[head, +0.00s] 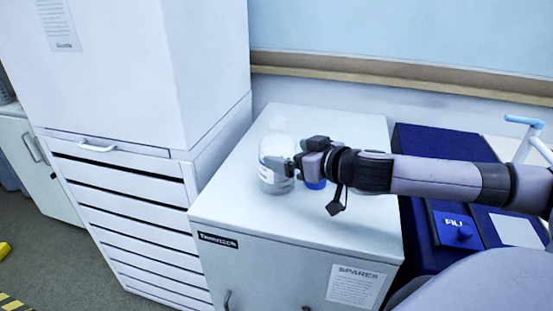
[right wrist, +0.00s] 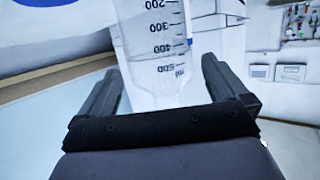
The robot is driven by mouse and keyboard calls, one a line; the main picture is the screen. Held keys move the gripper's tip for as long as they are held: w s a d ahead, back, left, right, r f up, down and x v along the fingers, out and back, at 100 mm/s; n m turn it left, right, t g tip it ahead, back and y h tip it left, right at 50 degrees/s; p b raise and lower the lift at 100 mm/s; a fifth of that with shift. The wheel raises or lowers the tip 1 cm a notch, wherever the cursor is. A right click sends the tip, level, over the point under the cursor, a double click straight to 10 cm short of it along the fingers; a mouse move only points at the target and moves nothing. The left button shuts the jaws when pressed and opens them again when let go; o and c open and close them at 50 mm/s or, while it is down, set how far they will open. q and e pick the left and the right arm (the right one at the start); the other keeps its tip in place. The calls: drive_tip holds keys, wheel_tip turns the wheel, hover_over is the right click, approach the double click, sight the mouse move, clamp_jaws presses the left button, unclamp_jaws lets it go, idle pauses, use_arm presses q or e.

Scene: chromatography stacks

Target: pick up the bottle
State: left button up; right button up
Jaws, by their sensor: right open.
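A clear bottle (head: 275,152) stands upright on the white cabinet top (head: 232,185), near its left side. My right gripper (head: 284,165) is at the bottle's right side in the head view, its fingers overlapping the bottle's outline. In the right wrist view the bottle (right wrist: 158,50), with black volume marks, lies between and beyond the two open fingers of my right gripper (right wrist: 162,85). Gaps show between the bottle and both fingers. A blue item (head: 316,184) is partly hidden beneath the gripper. My left gripper is in neither view.
A tall white drawer unit (head: 130,200) stands left of the cabinet. A dark blue device (head: 440,145) stands on the right, below my right arm. A wall with a wooden rail (head: 400,76) is behind. The front of the cabinet top is clear.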

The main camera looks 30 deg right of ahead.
drive_tip(key=x, duration=0.1)
drive_tip(key=p+x, duration=0.1)
drive_tip(key=x, duration=0.1)
drive_tip(key=shift+w+r, duration=0.25)
drive_tip(key=shift+w, duration=0.2)
drive_tip(key=shift+w+a+f+p, duration=0.15)
drive_tip(key=shift+w+f+p, duration=0.2)
drive_tip(key=shift+w, duration=0.3)
drive_tip(key=c, duration=1.3)
drive_tip(key=shift+r, duration=0.2)
drive_tip(key=shift+c, duration=0.2)
